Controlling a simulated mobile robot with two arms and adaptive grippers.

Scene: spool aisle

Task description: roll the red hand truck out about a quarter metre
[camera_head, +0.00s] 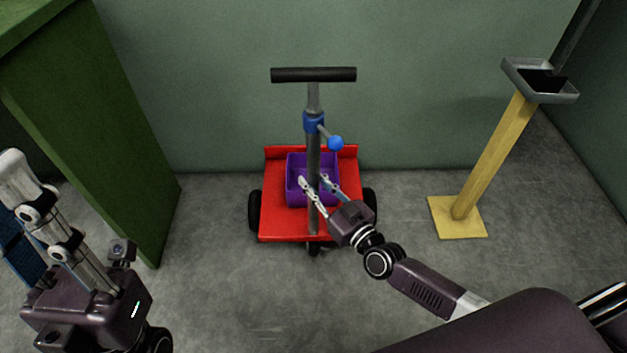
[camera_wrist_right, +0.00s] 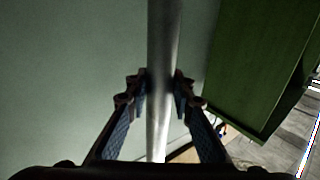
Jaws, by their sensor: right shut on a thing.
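The red hand truck (camera_head: 268,203) stands on the floor near the green back wall, with black wheels on both sides. A grey upright pole (camera_head: 313,160) rises at its front and ends in a black crossbar handle (camera_head: 313,75). My right gripper (camera_head: 317,184) is shut on the lower part of the pole. In the right wrist view the pole (camera_wrist_right: 164,45) runs between the fingers of this gripper (camera_wrist_right: 160,95). My left gripper (camera_head: 30,215) is at the lower left, away from the truck.
A purple bin (camera_head: 297,172) rides on the truck's bed behind the pole. A blue clamp with a ball knob (camera_head: 335,143) is on the pole. A green cabinet (camera_head: 120,130) stands left. A yellow post (camera_head: 490,160) with a grey tray stands right. The floor in front is clear.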

